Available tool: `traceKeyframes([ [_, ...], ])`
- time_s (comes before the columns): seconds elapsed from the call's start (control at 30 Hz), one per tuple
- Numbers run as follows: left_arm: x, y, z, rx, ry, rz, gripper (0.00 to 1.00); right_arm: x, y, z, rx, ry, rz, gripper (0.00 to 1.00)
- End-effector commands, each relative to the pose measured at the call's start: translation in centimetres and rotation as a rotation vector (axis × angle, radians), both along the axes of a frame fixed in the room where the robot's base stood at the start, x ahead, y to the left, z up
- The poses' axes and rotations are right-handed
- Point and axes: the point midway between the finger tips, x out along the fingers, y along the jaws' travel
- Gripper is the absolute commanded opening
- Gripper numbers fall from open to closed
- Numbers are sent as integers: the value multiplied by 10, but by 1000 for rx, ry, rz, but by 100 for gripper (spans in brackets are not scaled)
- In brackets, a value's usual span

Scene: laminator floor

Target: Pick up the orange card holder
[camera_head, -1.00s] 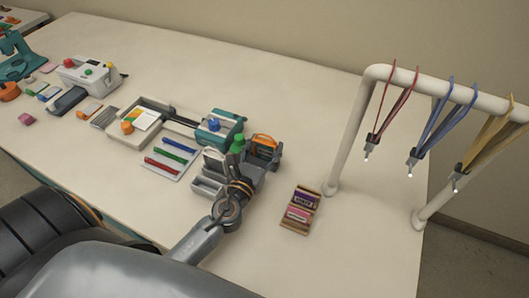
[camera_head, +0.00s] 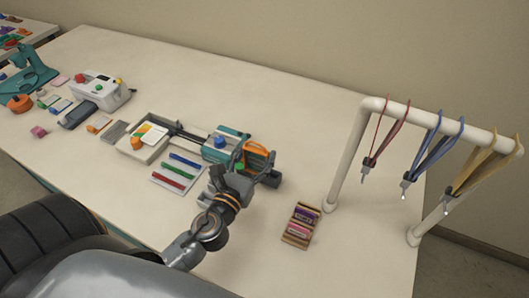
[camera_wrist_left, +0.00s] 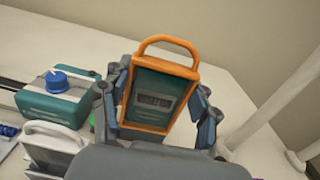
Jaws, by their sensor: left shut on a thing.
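The orange card holder (camera_wrist_left: 158,90) is an orange frame with a loop handle at its top and a dark green card inside, in the left wrist view. It stands roughly upright between the fingers of my left gripper (camera_wrist_left: 163,105), which is shut on it. In the head view the holder (camera_head: 255,156) shows its orange upper part just beyond my left gripper (camera_head: 255,174). Its lower part is hidden there by the gripper. I cannot tell whether it touches the table. My right gripper is not in view.
A teal device with a blue knob (camera_wrist_left: 57,82) stands close left of the holder. A grey-white box (camera_wrist_left: 50,147) is near the gripper. A wooden tray with cards (camera_head: 300,226) lies to the right, before a white rack (camera_head: 348,155) hung with lanyards. Free table lies behind.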

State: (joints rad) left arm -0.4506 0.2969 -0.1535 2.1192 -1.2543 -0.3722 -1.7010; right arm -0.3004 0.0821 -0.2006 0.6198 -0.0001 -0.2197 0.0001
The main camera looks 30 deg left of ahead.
Motion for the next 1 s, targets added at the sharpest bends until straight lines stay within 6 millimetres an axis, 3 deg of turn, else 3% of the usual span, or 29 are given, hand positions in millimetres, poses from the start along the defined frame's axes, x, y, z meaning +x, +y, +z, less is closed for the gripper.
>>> traceKeyframes([
  [0.2,-48,7,18,1,3,-1,30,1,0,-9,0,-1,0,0],
  [0.4,-74,11,31,0,1,0,30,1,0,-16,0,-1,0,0],
  [0.63,-87,13,38,0,0,0,30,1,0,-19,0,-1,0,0],
  [1.0,-89,14,40,0,-1,0,30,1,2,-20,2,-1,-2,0],
])
